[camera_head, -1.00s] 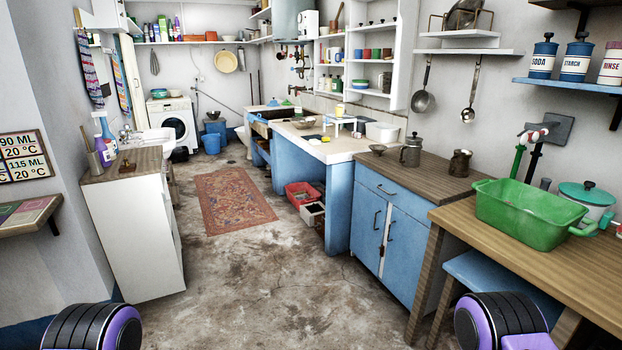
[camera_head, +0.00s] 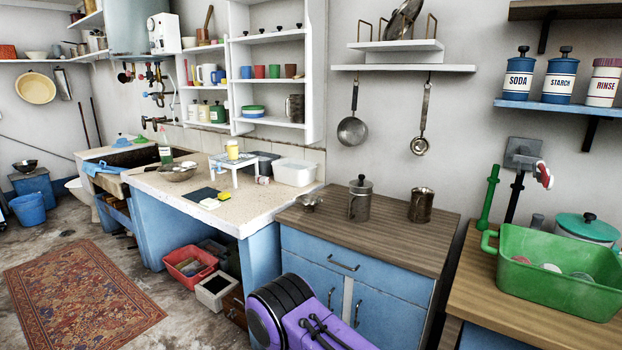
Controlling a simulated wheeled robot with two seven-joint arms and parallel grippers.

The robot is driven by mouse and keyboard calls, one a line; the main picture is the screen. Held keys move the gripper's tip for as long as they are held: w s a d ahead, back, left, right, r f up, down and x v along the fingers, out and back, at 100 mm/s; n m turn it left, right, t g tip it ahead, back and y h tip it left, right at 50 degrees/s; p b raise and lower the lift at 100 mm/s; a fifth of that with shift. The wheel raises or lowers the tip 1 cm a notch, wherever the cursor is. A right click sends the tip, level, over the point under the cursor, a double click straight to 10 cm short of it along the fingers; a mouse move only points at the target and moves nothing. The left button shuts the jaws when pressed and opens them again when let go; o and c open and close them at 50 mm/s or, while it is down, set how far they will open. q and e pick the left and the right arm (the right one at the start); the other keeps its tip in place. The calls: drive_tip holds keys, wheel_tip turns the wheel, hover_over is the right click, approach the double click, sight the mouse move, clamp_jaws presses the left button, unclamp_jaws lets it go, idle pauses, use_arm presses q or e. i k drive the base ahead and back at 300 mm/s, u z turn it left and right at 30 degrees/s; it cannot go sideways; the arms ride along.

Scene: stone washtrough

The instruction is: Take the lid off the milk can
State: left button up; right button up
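A grey metal can with a lid (camera_head: 360,203) stands upright on the wooden top of the blue cabinet, right of centre; I take it to be the milk can. Its lid (camera_head: 360,186) is on and has a dark knob. Neither gripper is in view. A purple and black part of one of my arms shows at the bottom centre, in front of the cabinet and well below the can.
A small metal bowl (camera_head: 309,202) stands left of the can and a metal mug (camera_head: 421,206) stands right of it. The wooden cabinet top (camera_head: 400,245) is otherwise clear. A green tub (camera_head: 560,275) sits on the table at right. Ladles hang from the shelf (camera_head: 405,68) above.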

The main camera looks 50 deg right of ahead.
sight(362, 184)
drive_tip(key=z, duration=0.25)
drive_tip(key=i, duration=1.25)
drive_tip(key=z, duration=1.35)
drive_tip(key=i, duration=1.05)
drive_tip(key=z, duration=0.9)
